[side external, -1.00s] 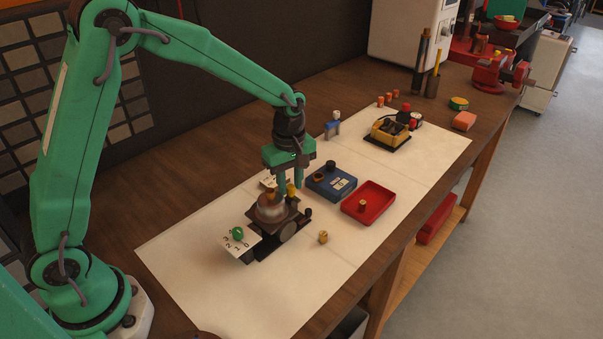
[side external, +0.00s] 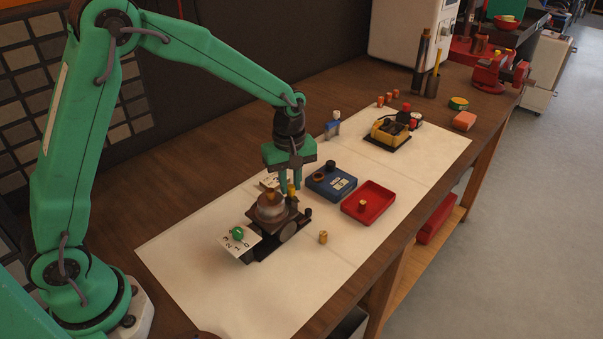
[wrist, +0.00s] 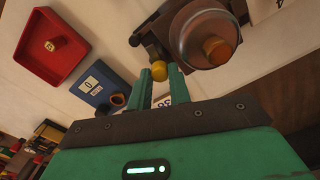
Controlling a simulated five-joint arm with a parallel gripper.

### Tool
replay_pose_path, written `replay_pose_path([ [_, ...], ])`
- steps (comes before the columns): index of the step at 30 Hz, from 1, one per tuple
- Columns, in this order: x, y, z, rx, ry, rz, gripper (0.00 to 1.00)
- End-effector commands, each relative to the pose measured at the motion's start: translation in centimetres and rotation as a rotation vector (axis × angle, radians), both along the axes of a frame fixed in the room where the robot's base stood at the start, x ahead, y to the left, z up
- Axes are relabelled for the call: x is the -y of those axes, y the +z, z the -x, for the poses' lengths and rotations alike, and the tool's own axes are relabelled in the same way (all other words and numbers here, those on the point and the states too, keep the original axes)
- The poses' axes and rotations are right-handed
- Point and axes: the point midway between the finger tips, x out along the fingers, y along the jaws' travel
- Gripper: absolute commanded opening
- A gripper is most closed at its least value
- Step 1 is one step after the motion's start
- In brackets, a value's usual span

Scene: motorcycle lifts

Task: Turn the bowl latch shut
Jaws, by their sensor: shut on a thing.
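The carburettor-like assembly (side external: 286,212) stands on the white sheet, with a brownish see-through bowl (side external: 270,208) on its near-left side; the bowl also shows in the wrist view (wrist: 190,42). The bowl latch, a small yellow upright knob (wrist: 159,70), stands beside the bowl. My gripper (side external: 290,185) points straight down over it. In the wrist view my two green fingertips (wrist: 160,75) stand on either side of the yellow knob, shut on it. The fingers partly hide the knob in the side view, and the latch's exact angle is unclear.
A numbered plate with a green knob (side external: 238,234) lies left of the assembly. A blue box (side external: 332,186) and a red tray (side external: 380,190) holding a brass piece stand to the right. A loose brass piece (side external: 323,237) lies in front. The sheet's near part is clear.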

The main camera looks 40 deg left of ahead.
Motion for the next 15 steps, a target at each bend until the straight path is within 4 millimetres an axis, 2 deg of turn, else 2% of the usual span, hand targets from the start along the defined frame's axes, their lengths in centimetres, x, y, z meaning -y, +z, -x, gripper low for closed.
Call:
replay_pose_path([
  [15,0.05,0.06,0.03,-0.002,-0.458,0.000,0.00],
])
